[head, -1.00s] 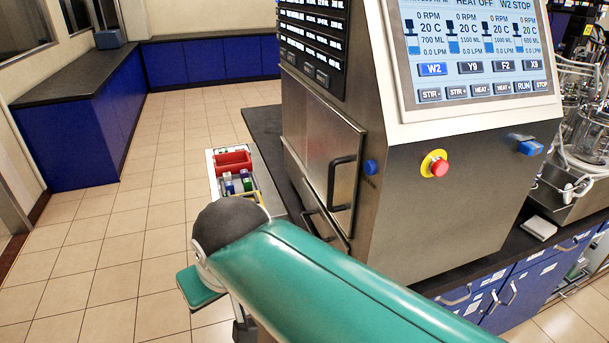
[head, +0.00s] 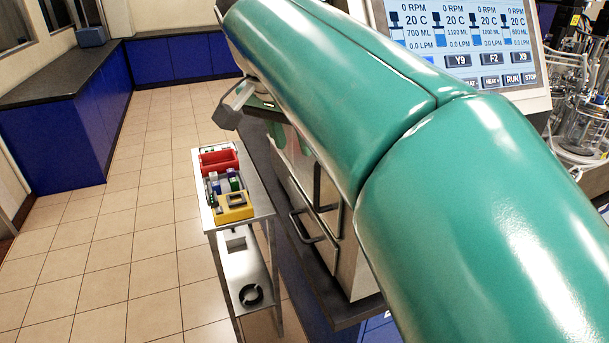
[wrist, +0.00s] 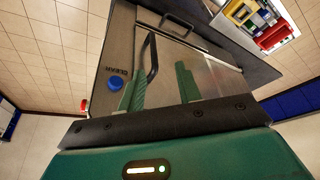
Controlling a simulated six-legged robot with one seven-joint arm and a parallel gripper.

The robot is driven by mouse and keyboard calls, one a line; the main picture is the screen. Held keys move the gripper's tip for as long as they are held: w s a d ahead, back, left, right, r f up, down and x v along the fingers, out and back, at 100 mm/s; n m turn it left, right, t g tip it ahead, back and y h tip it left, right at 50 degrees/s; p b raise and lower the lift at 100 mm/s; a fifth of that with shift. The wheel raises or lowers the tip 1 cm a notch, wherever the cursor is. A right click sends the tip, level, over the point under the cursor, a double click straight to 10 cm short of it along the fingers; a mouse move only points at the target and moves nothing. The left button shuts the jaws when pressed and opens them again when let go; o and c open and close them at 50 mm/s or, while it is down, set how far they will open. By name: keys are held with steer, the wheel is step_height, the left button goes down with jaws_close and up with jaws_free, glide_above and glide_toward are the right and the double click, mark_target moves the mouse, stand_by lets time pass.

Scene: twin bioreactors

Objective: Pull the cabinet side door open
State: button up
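The cabinet side door is a steel panel (wrist: 205,72) with a black bar handle (wrist: 151,62) in the wrist view. In the head view the cabinet (head: 345,262) is largely hidden behind my green arm. My gripper (wrist: 164,62) reaches toward the door with its two green fingers spread apart. The handle lies beside the left finger in the wrist view, between it and the right finger. I cannot tell whether they touch. The door looks shut.
A second black handle (head: 300,226) sits lower on the cabinet. A blue button (wrist: 88,82) is beside the door. A steel cart (head: 262,196) with red and yellow bins stands close to the cabinet's left. The tiled floor (head: 150,215) further left is clear.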

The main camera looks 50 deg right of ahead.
mark_target(316, 174)
steer(key=shift+m, duration=0.6)
steer(key=x, duration=0.4)
steer(key=s+d+x, duration=0.1)
steer(key=x, duration=0.8)
steer(key=shift+s+d+r, duration=0.2)
steer(key=shift+d, duration=0.2)
jaws_close()
